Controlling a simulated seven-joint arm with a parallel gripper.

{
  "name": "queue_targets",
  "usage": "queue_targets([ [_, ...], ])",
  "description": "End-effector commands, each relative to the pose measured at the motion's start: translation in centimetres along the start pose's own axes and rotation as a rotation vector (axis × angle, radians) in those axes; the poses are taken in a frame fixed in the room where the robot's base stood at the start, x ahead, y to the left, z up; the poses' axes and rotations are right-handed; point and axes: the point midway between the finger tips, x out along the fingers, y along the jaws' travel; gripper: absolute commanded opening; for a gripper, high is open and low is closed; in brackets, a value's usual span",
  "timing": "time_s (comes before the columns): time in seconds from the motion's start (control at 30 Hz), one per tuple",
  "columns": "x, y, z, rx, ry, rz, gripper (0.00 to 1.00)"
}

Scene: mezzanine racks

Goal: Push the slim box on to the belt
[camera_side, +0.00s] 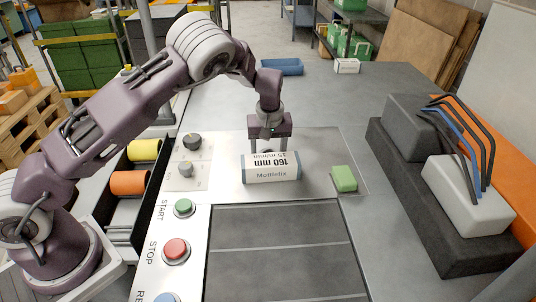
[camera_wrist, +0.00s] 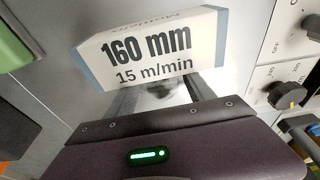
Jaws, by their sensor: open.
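The slim box (camera_side: 271,168), white with blue-grey ends and the print "160 mm", lies on the pale metal plate (camera_side: 225,150), just beyond the belt's far edge. The belt (camera_side: 280,228) is a dark grey surface with light cross lines at the front of the side view. My gripper (camera_side: 268,146) points down behind the box, on the side away from the belt. Its jaws are open; the box partly hides the fingertips. In the wrist view the box (camera_wrist: 150,46) lies across the front of the fingers (camera_wrist: 163,92). I cannot tell whether they touch it.
A green block (camera_side: 344,178) lies right of the box. Left is a panel with knobs (camera_side: 192,141), a green START button (camera_side: 184,208) and a red STOP button (camera_side: 176,250). A dark base with grey housings (camera_side: 467,195) and cables stands at right. The belt is clear.

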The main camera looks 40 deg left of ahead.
Motion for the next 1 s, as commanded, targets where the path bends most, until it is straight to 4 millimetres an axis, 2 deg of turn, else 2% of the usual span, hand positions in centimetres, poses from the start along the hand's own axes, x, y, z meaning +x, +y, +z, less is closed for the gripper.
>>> queue_targets([
  [1.0, -0.3, 0.0, 1.4, 0.0, -0.001, 0.0, 0.62],
])
